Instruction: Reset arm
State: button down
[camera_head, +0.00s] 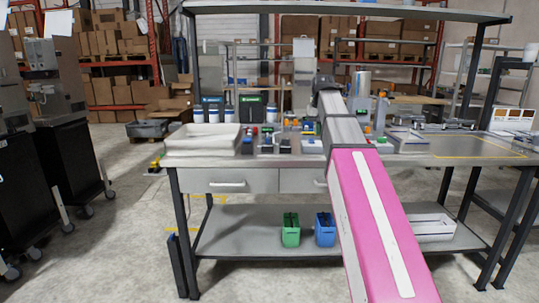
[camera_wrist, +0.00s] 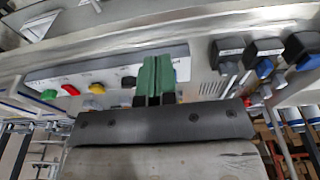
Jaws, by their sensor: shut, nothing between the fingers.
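My arm (camera_head: 370,220), pink and grey, reaches forward over the workbench (camera_head: 230,160). In the wrist view, my gripper (camera_wrist: 155,75) has green fingertips pressed together, with nothing between them. In the head view the gripper is hidden behind the arm. Beyond the fingers in the wrist view, a pale panel (camera_wrist: 110,72) carries coloured knobs, including a green one (camera_wrist: 49,94), a red one (camera_wrist: 70,90) and a yellow one (camera_wrist: 97,88). The fingertips overlap this panel in the picture; I cannot tell the gap.
A white tray (camera_head: 203,137) stands on the bench's left part, beside small coloured items. A green bin (camera_head: 290,236) and a blue bin (camera_head: 325,235) stand on the lower shelf. Black-topped units (camera_wrist: 267,48) show at right in the wrist view. The bench's right part is fairly clear.

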jog(key=s+f+g, duration=0.1)
jog(key=s+f, duration=0.2)
jog(key=f, duration=1)
jog(key=s+f, duration=0.3)
jog(key=f, duration=1)
jog(key=s+f, duration=0.7)
jog(key=f, duration=0.3)
jog(key=s+f, duration=0.7)
jog(key=f, duration=0.4)
jog(key=shift+s+f+g, duration=0.3)
jog(key=shift+s+g, duration=0.05)
jog(key=shift+g, duration=0.05)
